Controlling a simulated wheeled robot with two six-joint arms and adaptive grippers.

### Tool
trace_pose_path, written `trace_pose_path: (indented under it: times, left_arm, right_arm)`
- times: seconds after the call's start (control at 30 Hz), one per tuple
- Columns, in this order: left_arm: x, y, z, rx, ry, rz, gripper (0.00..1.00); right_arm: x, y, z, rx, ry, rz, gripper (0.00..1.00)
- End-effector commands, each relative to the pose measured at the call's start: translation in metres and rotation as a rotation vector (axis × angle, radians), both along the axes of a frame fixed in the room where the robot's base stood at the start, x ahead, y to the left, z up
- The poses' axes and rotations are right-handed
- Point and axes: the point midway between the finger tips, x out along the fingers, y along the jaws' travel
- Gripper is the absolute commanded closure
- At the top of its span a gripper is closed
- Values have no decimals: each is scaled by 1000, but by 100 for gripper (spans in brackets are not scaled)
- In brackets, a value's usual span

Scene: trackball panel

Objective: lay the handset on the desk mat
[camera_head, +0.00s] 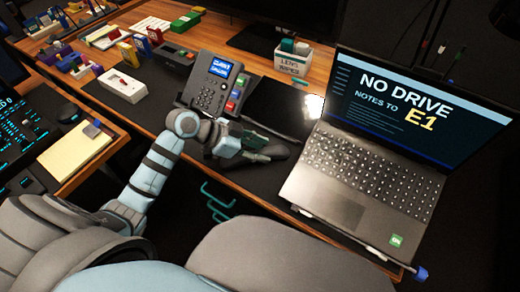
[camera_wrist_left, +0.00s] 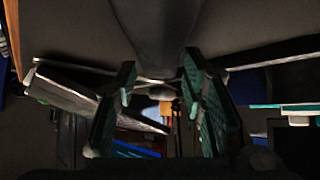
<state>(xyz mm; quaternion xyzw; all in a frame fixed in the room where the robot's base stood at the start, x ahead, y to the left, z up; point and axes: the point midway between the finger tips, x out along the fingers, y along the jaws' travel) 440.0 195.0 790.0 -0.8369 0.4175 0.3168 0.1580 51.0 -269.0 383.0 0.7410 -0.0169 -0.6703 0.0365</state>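The dark grey handset (camera_head: 278,150) lies on or just over the black desk mat (camera_head: 146,117), in front of the desk phone (camera_head: 212,84). My left gripper (camera_head: 262,149) is at the handset's left part, with its fingers spread apart. In the left wrist view the handset (camera_wrist_left: 165,35) is a dark rounded bar, running from the top edge down between the two teal-padded fingertips (camera_wrist_left: 158,72). Its near end is dim. I see no clear finger contact, and the gripper looks open. My right gripper is not in view.
An open laptop (camera_head: 365,185) stands right of the handset, close to it. A dark glossy panel (camera_head: 284,107) lies behind. A white box (camera_head: 121,86) and a small dark device (camera_head: 174,56) sit left of the phone.

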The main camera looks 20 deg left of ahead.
Motion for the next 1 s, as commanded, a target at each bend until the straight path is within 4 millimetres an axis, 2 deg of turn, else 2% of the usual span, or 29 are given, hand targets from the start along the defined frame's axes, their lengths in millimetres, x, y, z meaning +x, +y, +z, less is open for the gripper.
trace_pose_path:
  times: [0.3,0.43,0.57,0.8,1.0]
  left_arm:
    - [0,0,1,0,0,0,52]
    - [-4,7,7,3,1,1,52]
    - [-16,23,25,7,0,0,52]
    - [-45,60,68,8,4,-3,52]
    - [-54,72,80,2,1,0,52]
  right_arm:
    - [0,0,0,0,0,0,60]
    - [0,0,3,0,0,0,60]
    - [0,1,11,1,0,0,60]
    - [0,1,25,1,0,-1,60]
    - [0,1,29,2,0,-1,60]
